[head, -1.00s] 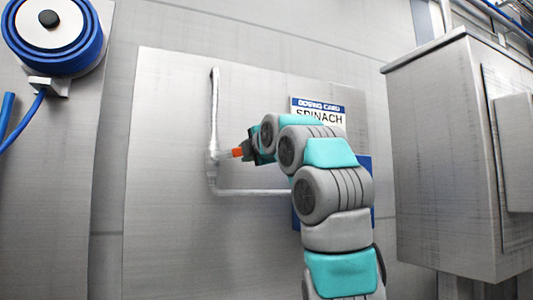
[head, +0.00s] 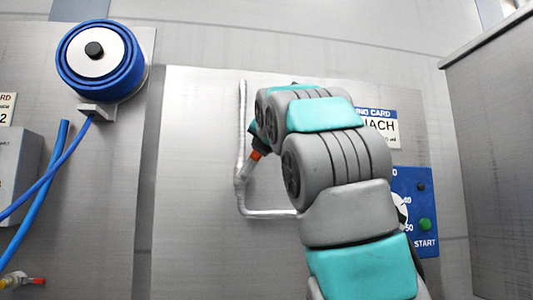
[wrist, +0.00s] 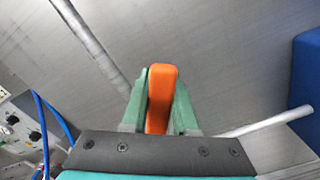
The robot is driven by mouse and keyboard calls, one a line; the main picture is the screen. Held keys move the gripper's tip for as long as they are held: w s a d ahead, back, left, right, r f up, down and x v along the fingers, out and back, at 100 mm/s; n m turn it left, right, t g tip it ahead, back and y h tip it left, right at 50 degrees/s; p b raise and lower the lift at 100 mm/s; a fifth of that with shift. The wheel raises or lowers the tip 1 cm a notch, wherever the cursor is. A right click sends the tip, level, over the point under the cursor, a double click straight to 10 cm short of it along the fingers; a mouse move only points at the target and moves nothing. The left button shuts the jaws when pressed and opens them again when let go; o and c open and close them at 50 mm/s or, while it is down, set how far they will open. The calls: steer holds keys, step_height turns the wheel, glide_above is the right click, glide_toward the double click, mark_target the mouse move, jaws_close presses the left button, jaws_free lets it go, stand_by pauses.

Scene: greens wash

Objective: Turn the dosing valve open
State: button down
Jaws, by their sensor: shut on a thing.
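The dosing valve sits on a pale pipe (head: 241,130) on the steel wall panel in the head view. Its orange handle (head: 256,155) slants up and to the right from the pipe. In the wrist view the orange handle (wrist: 161,98) stands between the two green fingers of my gripper (wrist: 160,100), which is shut on it. In the head view my gripper (head: 257,150) is partly hidden by my arm.
A blue panel (head: 424,208) with a dial and a green START button is right of my arm. A blue hose reel (head: 128,62) hangs upper left, its hose (head: 45,180) running down. A grey cabinet (head: 495,140) stands at the right.

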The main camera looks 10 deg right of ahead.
steer(key=shift+a+r+n, duration=0.1)
steer(key=shift+a+n, duration=0.1)
steer(key=shift+n, duration=0.2)
steer(key=c, duration=0.7)
jaws_free()
steer(key=shift+w, duration=0.1)
